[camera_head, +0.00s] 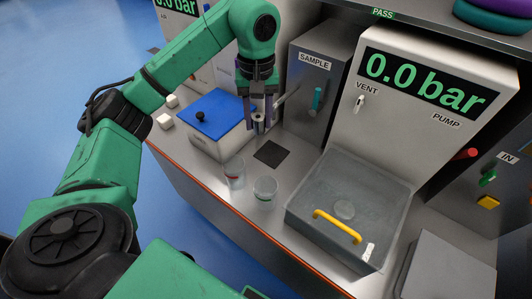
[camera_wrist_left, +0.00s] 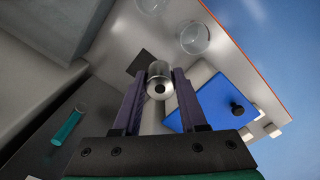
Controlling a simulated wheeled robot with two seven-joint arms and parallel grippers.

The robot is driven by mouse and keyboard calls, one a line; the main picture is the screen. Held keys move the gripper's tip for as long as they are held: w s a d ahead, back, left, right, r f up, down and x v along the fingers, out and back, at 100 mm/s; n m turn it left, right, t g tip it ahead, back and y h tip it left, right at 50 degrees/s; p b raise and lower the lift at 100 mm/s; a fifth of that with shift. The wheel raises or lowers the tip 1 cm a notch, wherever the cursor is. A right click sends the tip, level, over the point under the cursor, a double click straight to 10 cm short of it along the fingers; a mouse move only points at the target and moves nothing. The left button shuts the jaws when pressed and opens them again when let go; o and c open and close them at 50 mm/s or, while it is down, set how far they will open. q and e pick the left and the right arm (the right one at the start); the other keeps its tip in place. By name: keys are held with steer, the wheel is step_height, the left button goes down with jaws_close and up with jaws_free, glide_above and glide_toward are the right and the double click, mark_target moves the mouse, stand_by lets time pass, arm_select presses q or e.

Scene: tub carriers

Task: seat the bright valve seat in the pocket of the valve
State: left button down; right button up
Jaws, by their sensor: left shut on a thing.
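My left gripper (camera_head: 259,121) is above the counter between the blue-lidded box and the SAMPLE cabinet, pointing down. In the left wrist view its purple fingers (camera_wrist_left: 160,88) are shut on a short bright metal cylinder with a dark hole (camera_wrist_left: 160,76), which looks like the valve seat. This bright cylinder shows small between the fingertips in the head view (camera_head: 258,125). I cannot clearly make out the valve or its pocket. A grey bar (camera_head: 287,93) beside the fingers may be part of the cabinet's fitting. My right gripper is not in view.
A blue-lidded box (camera_head: 212,113) stands left of the gripper. A dark square pad (camera_head: 270,153) lies bare on the counter. Two clear cups (camera_head: 234,175) (camera_head: 265,191) stand nearer the front edge. A clear-lidded tub (camera_head: 310,210) with a yellow handle is right. The SAMPLE cabinet (camera_head: 306,100) is close behind.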

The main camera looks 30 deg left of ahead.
mark_target(259, 134)
arm_select(q)
steer(key=shift+f+b, duration=0.35)
steer(key=shift+f, duration=0.6)
steer(key=shift+s+d+f+b, duration=0.15)
steer(key=shift+s+f+b, duration=0.15)
steer(key=shift+f, duration=0.25)
steer(key=shift+s+d+f+b, duration=0.15)
steer(key=shift+s+f+b, duration=0.1)
steer(key=shift+f, duration=0.3)
steer(key=f, duration=0.5)
steer(key=f+p, duration=0.1)
steer(key=f, duration=0.5)
steer(key=shift+s, duration=0.2)
steer(key=f, duration=0.3)
steer(key=shift+s+d+f+p, duration=0.15)
steer(key=shift+d+f+p, duration=0.1)
steer(key=shift+p, duration=0.1)
steer(key=shift+a+f, duration=0.15)
steer(key=shift+f, duration=0.15)
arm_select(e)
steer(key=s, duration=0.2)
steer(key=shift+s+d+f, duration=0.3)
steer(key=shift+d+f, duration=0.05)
